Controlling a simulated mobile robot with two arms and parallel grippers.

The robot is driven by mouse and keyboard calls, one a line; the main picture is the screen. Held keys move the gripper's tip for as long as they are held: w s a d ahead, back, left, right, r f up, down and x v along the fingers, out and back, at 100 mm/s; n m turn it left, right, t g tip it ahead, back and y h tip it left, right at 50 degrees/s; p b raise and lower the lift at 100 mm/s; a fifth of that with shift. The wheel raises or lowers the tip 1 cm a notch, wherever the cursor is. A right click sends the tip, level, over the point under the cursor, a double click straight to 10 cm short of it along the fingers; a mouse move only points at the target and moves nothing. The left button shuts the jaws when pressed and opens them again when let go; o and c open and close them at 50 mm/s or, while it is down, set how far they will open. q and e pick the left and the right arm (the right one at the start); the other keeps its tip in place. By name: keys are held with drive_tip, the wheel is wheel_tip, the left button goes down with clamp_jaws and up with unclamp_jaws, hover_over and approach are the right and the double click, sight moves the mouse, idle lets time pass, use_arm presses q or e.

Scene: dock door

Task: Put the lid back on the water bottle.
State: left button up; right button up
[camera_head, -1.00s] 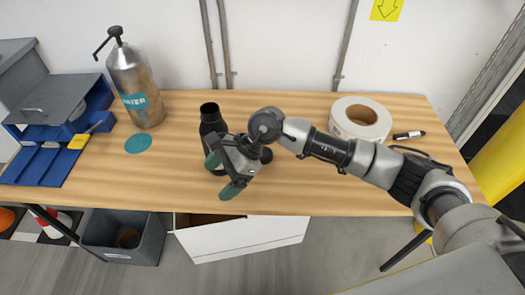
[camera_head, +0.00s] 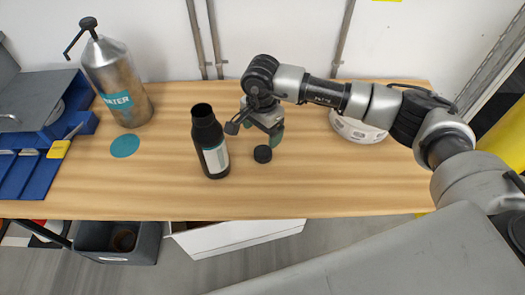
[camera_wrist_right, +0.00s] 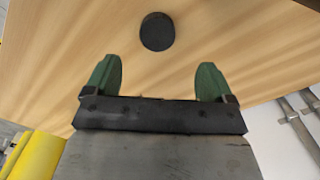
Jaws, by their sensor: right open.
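The water bottle (camera_head: 209,143) stands upright on the bench, dark with a pale label, and its mouth at the top is uncovered. The black lid (camera_head: 262,154) lies on the wood just right of the bottle; it also shows in the right wrist view (camera_wrist_right: 157,31), ahead of the fingers. My right gripper (camera_head: 262,132) is above the bench behind the lid, right of the bottle. In the right wrist view its green fingers (camera_wrist_right: 157,80) are spread apart with nothing between them. My left gripper is not in view.
A steel water dispenser (camera_head: 116,82) stands at the back left, with a round teal mat (camera_head: 125,146) in front of it. A blue tray (camera_head: 22,170) with a yellow-handled tool (camera_head: 58,149) is at the far left. A white roll (camera_head: 357,128) sits behind my right arm. The bench front right is clear.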

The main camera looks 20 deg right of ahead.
sight(263, 152)
wheel_tip(263, 152, down, 3)
drive_tip(key=shift+f, duration=0.1)
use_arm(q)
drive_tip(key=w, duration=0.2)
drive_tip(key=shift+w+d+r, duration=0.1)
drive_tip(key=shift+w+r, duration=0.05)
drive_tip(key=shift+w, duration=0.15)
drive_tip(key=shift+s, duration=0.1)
use_arm(e)
drive_tip(key=shift+s+f, duration=0.1)
drive_tip(key=shift+f, duration=0.3)
wheel_tip(263, 152, down, 4)
drive_tip(key=shift+d+f+p, duration=0.1)
drive_tip(key=shift+f+p, duration=0.1)
drive_tip(key=shift+p, duration=0.25)
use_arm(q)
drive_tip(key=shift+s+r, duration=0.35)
use_arm(e)
drive_tip(key=c, duration=1)
